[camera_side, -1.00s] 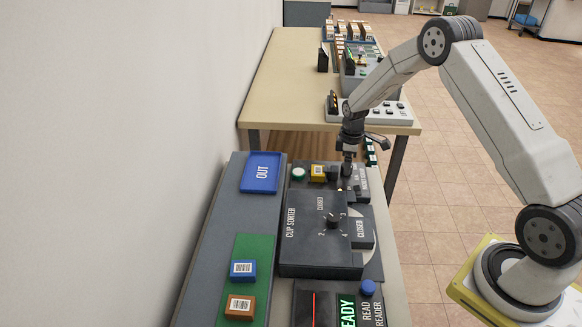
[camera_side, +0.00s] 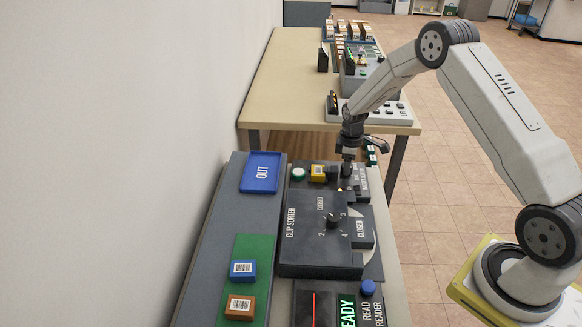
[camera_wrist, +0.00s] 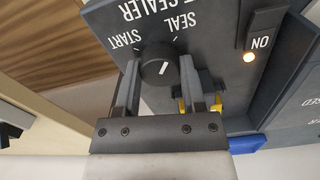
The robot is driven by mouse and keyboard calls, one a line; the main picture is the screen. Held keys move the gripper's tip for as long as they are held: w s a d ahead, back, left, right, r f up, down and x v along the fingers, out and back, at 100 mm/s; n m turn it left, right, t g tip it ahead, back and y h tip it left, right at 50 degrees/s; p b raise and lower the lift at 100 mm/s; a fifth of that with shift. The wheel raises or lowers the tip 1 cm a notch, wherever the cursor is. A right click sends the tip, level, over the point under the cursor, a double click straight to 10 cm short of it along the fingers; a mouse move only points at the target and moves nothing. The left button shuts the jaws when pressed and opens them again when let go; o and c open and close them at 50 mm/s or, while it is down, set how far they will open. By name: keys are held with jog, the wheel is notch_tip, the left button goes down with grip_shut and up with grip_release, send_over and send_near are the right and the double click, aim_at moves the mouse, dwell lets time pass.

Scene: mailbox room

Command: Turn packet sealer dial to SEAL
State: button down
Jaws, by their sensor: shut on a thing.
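The packet sealer (camera_wrist: 215,35) is a dark grey box with white lettering, partly cut off by the top of the wrist view. Its round black dial (camera_wrist: 158,66) has a short white line on its face. START is printed to the dial's left and SEAL above and to its right, each with a tick mark. My gripper (camera_wrist: 158,72) has one finger on each side of the dial and is shut on it. In the side view my gripper (camera_side: 346,181) points down over the sealer and hides the dial.
A yellow part (camera_wrist: 215,104) lies behind my right finger. A blue OUT tray (camera_side: 247,184) is to the left. A beige table (camera_side: 285,75) stands behind.

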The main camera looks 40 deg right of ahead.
jog(key=shift+m, duration=1.4)
jog(key=shift+c, duration=0.9)
grip_release()
jog(key=shift+r, duration=3.9)
jog(key=shift+a, duration=0.1)
